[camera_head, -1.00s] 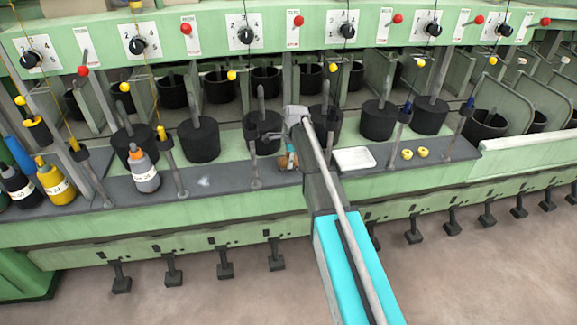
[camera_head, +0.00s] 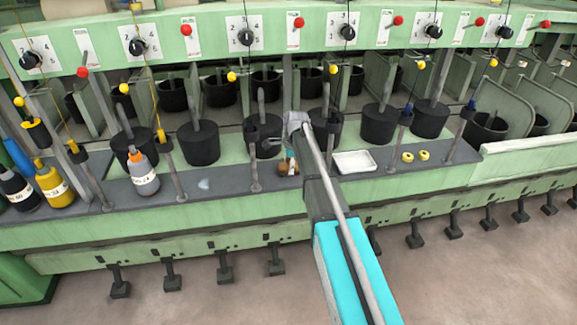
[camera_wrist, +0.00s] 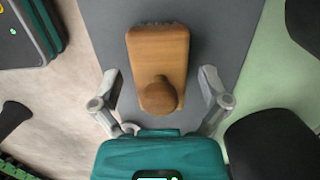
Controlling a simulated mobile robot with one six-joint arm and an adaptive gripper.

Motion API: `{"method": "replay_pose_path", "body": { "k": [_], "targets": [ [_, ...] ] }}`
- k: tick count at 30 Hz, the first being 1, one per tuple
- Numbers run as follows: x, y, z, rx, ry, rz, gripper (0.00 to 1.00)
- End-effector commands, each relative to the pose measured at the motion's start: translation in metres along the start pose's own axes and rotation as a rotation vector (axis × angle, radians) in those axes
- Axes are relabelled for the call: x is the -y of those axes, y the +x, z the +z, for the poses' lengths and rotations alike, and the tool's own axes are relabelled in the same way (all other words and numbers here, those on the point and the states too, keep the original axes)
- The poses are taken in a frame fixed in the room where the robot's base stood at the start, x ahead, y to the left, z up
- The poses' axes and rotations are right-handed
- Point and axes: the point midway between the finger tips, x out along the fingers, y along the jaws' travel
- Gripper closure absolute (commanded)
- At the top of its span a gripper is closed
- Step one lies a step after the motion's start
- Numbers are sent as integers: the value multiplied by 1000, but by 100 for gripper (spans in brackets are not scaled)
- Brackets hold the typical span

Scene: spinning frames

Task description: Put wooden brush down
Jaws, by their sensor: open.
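The wooden brush (camera_wrist: 158,58) lies on the dark grey ledge (camera_wrist: 112,20) of the green machine in the wrist view, with its round knob toward my gripper. In the head view the brush (camera_head: 284,169) shows as a small brown shape on the ledge, partly hidden by my arm. My gripper (camera_wrist: 161,90) is open, with one finger on each side of the brush. Gaps show between both fingers and the brush. In the head view my gripper (camera_head: 290,152) is just above the brush, and its fingers are hard to make out.
A white tray (camera_head: 355,162) and two yellow rings (camera_head: 415,156) lie on the ledge to the right. Grey posts, such as one to the left (camera_head: 255,165), stand along the ledge. Black pots (camera_head: 198,143) stand behind. An orange-capped bottle (camera_head: 143,173) stands further left.

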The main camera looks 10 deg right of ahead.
Motion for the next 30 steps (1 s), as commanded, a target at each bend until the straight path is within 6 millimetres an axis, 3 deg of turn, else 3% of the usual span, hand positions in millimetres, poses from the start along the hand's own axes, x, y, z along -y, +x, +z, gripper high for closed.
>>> {"method": "replay_pose_path", "body": {
  "k": [14, 30],
  "targets": [
    [0, -4, 0, 0, 0, 0, 2],
    [0, -42, 1, 0, 0, 0, 2]
  ]
}}
